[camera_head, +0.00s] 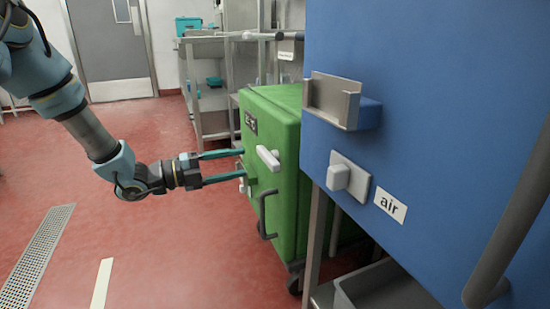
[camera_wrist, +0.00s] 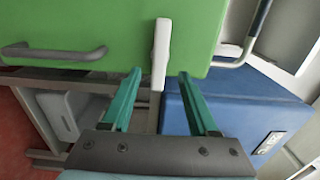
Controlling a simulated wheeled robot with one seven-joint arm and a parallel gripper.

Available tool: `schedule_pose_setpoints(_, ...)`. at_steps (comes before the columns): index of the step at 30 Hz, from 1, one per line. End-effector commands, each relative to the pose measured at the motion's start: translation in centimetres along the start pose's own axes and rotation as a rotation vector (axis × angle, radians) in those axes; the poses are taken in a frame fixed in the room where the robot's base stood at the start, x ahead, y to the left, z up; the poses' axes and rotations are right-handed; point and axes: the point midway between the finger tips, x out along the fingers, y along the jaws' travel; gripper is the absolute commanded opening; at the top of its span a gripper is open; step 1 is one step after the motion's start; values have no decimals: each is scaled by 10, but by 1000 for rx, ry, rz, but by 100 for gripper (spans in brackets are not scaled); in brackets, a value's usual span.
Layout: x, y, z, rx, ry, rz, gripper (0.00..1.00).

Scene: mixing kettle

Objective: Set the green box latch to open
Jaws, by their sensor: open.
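The green box (camera_head: 272,130) stands on casters on the floor, left of the blue cabinet. A pale grey latch lever (camera_head: 268,158) sits on its face, above a dark pull handle (camera_head: 264,212). My gripper (camera_head: 243,166) reaches in from the left, its two teal fingers apart and their tips close to the box face. In the wrist view, the pale lever (camera_wrist: 161,52) stands against the green face (camera_wrist: 240,25), lined up with the gap between the open fingertips (camera_wrist: 160,73). I cannot tell whether a finger touches it. Nothing is held.
The blue cabinet (camera_head: 430,100) fills the right side, with a grey knob (camera_head: 348,177), a metal bracket (camera_head: 332,98) and an "air" label. A metal shelf (camera_head: 207,85) stands behind the green box. Open red floor (camera_head: 140,240) lies to the left.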

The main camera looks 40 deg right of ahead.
Motion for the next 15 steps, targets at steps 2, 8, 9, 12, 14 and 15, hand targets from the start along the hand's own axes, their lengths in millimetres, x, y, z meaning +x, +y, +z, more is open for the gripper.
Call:
schedule_pose_setpoints(2,10,0,0,-1,1,-1,60)
schedule_pose_setpoints(8,33,0,0,-2,1,-1,60)
schedule_pose_setpoints(9,37,0,0,-2,1,0,60)
schedule_pose_setpoints(12,49,0,0,-2,1,0,60)
schedule_pose_setpoints(14,56,0,0,-1,1,-1,60)
schedule_pose_setpoints(15,58,0,0,-1,0,0,60)
